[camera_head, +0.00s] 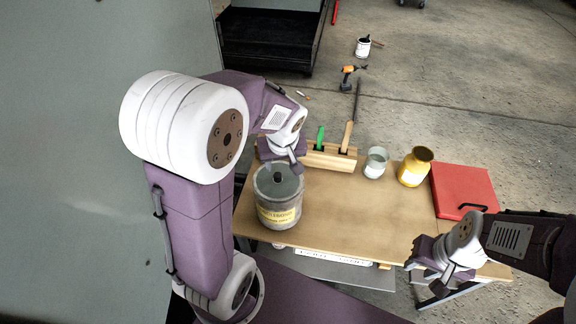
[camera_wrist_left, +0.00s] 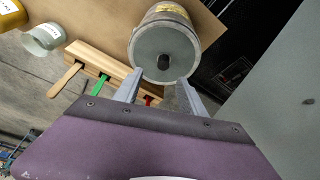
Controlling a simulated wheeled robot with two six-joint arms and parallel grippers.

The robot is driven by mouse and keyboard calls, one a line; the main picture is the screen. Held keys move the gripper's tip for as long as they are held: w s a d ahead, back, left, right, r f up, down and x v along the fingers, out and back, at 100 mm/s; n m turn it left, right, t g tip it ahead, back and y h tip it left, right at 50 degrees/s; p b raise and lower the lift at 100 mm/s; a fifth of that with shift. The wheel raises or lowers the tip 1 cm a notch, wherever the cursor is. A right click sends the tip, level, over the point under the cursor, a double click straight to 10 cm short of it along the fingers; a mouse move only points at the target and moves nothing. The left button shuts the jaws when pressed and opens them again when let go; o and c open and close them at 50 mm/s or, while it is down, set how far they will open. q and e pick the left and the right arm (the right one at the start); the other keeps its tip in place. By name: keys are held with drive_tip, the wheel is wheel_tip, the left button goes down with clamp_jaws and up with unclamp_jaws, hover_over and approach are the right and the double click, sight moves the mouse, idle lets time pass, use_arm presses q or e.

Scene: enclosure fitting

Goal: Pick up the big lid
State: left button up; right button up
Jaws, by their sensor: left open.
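The big lid (camera_head: 285,184) is grey and round with a dark knob in its middle. It sits on a large grey can with a yellow label (camera_head: 279,215) at the left of the table. My left gripper (camera_head: 293,163) is open and empty, just above the lid's far edge. In the left wrist view the lid (camera_wrist_left: 148,52) and its knob (camera_wrist_left: 162,62) lie just beyond the two spread fingertips (camera_wrist_left: 158,83); the fingers are not around the knob. My right gripper (camera_head: 427,277) is at the table's front right corner, its fingers apart with nothing seen between them.
Behind the can is a wooden block (camera_head: 328,158) with a green-handled and a wooden-handled tool. The table's middle (camera_head: 345,215) is clear.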

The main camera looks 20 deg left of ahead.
sight(278, 175)
use_arm(q)
drive_tip(key=x, duration=0.3)
drive_tip(key=shift+s+a+f, duration=0.1)
drive_tip(key=shift+a+f, duration=0.2)
drive_tip(key=shift+f, duration=0.15)
drive_tip(key=x, duration=0.4)
drive_tip(key=shift+s+f+b, duration=0.1)
drive_tip(key=shift+b, duration=0.2)
drive_tip(key=shift+a+f, duration=0.1)
drive_tip(key=shift+f, duration=0.15)
clamp_jaws()
